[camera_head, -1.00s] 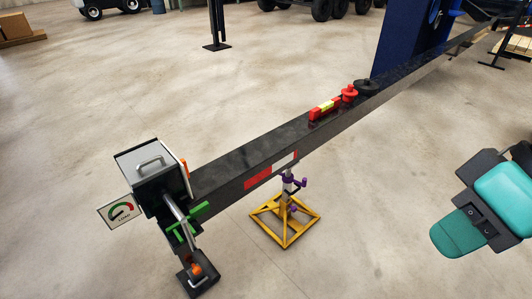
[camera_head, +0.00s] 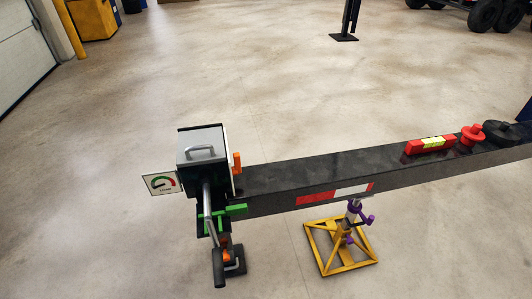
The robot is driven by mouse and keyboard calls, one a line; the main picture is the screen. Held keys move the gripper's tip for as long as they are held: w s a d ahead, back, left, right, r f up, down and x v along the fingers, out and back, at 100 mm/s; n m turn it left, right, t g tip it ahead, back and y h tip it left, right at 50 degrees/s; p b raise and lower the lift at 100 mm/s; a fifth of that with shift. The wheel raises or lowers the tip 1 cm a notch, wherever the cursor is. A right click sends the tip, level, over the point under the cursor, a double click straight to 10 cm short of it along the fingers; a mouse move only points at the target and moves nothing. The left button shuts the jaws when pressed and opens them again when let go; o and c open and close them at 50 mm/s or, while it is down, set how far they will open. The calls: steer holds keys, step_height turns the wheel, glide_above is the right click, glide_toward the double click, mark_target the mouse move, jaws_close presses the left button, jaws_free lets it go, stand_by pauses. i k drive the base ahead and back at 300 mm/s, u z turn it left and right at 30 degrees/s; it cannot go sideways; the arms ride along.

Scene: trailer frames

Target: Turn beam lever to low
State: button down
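A dark beam (camera_head: 310,172) runs from the middle left to the right edge. At its left end is a grey-topped box (camera_head: 202,148) with a handle on its lid. An orange lever-like piece (camera_head: 237,163) sticks up at the box's right side. A green handle (camera_head: 236,209) lies crosswise below the box, beside a silver bar (camera_head: 207,208). I cannot tell for sure which is the beam lever, nor read its setting. My gripper is out of view.
A yellow stand (camera_head: 340,262) with purple knobs is below the beam. A red spirit level (camera_head: 430,145), a red knob-like piece (camera_head: 471,135) and a black disc (camera_head: 502,132) lie on the beam. A black post (camera_head: 345,30) stands behind. Floor in front and behind is largely clear.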

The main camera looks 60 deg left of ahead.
mark_target(237, 170)
steer(key=i, duration=1.9)
steer(key=u, duration=3.6)
steer(key=k, duration=0.5)
steer(key=z, duration=1)
steer(key=i, duration=0.5)
steer(key=u, duration=0.05)
